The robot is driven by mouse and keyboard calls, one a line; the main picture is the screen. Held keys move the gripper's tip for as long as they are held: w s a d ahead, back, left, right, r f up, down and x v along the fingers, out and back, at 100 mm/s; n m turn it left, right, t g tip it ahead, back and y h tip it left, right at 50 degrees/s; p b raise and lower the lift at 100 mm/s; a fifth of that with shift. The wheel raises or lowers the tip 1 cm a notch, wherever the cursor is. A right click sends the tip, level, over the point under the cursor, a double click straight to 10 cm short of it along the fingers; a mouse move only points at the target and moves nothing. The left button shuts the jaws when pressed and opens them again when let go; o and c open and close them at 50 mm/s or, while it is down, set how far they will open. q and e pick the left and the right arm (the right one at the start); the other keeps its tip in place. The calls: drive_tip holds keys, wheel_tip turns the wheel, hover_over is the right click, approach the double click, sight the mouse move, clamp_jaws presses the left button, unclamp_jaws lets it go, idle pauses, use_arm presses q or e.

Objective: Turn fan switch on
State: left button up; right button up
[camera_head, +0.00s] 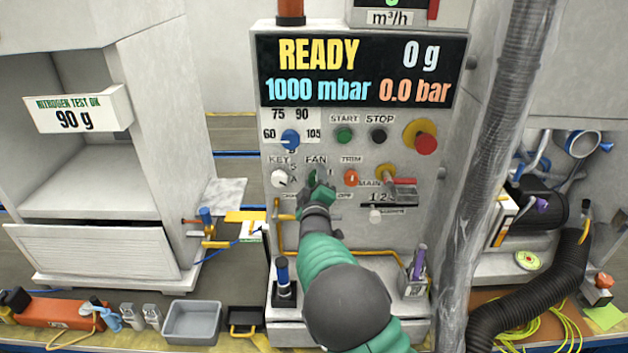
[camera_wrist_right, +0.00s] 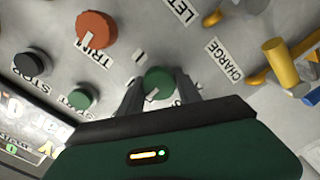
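The fan switch is a green knob (camera_head: 313,176) below the FAN label on the control panel (camera_head: 350,225). My right gripper (camera_head: 320,193) is right in front of it and hides most of it in the head view. In the right wrist view the green knob (camera_wrist_right: 160,82) shows between the two dark fingertips, with a white mark on its face. The fingers stand apart on either side of the knob. I cannot tell whether they touch it. My left gripper is not in view.
The orange TRIM knob (camera_head: 351,177), white KEY knob (camera_head: 279,178), green START button (camera_head: 345,135) and red-handled MAIN switch (camera_head: 400,185) are close by. A thick grey hose (camera_head: 495,150) hangs to the right. A grey bin (camera_head: 192,322) stands at lower left.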

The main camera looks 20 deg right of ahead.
drive_tip(key=shift+a+f, duration=0.2)
drive_tip(key=shift+a, duration=0.05)
drive_tip(key=shift+c, duration=1.3)
drive_tip(key=shift+s+d+f, duration=0.1)
drive_tip(key=shift+d+f, duration=0.05)
drive_tip(key=shift+d, duration=0.3)
clamp_jaws()
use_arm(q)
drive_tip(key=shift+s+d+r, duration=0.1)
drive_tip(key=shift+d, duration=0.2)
